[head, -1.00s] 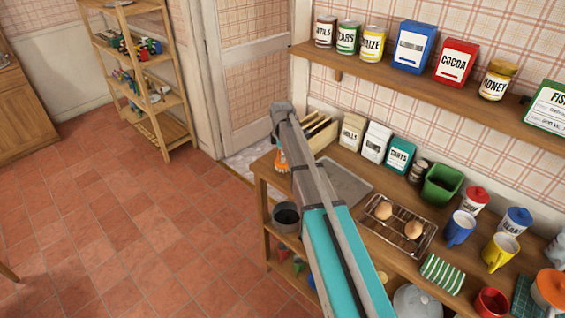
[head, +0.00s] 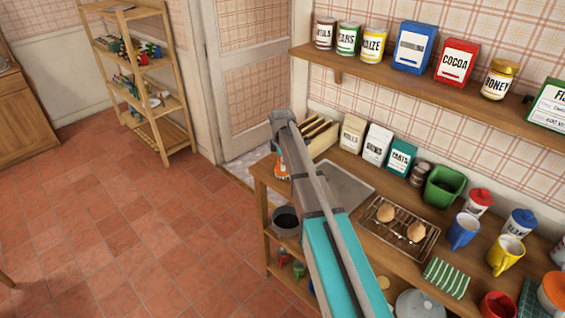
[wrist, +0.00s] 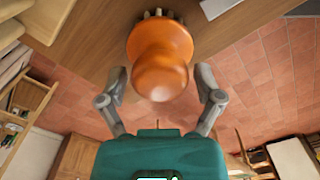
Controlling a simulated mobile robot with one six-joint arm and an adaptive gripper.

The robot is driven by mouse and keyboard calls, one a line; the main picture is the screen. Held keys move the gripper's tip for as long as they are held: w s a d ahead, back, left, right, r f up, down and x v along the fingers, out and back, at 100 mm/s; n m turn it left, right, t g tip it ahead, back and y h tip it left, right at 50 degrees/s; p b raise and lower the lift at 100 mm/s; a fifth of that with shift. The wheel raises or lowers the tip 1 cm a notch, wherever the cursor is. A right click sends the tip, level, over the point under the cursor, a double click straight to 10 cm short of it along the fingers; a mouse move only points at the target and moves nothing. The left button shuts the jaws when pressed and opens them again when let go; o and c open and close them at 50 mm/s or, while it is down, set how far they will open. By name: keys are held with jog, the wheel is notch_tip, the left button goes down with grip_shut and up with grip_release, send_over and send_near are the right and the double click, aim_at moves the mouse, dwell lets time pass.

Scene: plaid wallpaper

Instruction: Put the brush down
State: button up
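The brush (wrist: 160,55) has a round orange knob handle and pale bristles. In the wrist view its bristle end meets the wooden counter (wrist: 90,30), close to the counter's edge. My gripper (wrist: 160,78) has one finger on each side of the orange knob, with a narrow gap showing on both sides, so it looks open around the brush. In the head view the brush (head: 281,168) shows as a small orange patch below the end of my arm, at the counter's left end. My arm hides part of the counter there.
A grey board (head: 345,182) lies right of the brush. A wooden rack (head: 318,135) and packets (head: 377,145) stand along the wall. Open floor (head: 130,230) lies left.

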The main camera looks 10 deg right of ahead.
jog(key=shift+r, duration=0.2)
dwell(0.4)
notch_tip(320, 180, up, 12)
jog(key=p, duration=1.2)
dwell(0.7)
jog(key=s+m, duration=1.7)
jog(key=s, duration=1.2)
jog(key=shift+d, duration=0.35)
jog(key=shift+f, duration=0.15)
notch_tip(320, 180, down, 3)
jog(key=b, duration=0.3)
jog(key=shift+f, duration=0.2)
